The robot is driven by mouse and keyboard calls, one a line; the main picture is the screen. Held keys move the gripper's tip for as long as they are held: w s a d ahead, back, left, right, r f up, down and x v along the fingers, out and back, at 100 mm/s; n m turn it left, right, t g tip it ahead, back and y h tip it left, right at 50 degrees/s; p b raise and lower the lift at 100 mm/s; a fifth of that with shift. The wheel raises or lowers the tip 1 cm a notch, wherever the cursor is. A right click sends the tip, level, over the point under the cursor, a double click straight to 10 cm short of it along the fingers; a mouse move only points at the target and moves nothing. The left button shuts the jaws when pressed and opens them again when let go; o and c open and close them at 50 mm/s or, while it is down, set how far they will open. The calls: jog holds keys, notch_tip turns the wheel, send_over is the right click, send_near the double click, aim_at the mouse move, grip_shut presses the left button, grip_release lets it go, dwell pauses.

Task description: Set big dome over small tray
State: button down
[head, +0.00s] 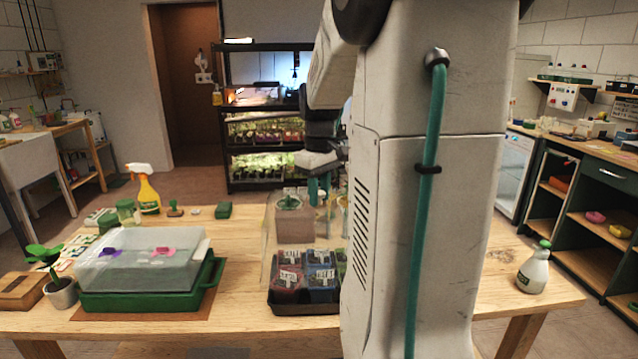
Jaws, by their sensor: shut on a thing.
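My gripper (319,188) is shut at the top of a tall clear dome (268,245), partly hidden by my own column. The small black tray (300,309) holds several labelled seedling pots (306,276) and stands on the wooden table. The right side of the tray and dome is hidden.
A green tray (140,301) under a clear cover (110,270) stands at left. A yellow spray bottle (149,193), a potted plant (60,293) and a wooden box (22,290) are on the table's left. A white spray bottle (534,270) stands at right; the table around it is clear.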

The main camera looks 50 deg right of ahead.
notch_tip(320, 180, down, 11)
jog(key=shift+r, duration=0.15)
dwell(0.9)
jog(key=c, duration=1.1)
grip_release()
notch_tip(320, 180, up, 8)
jog(key=shift+f, duration=0.1)
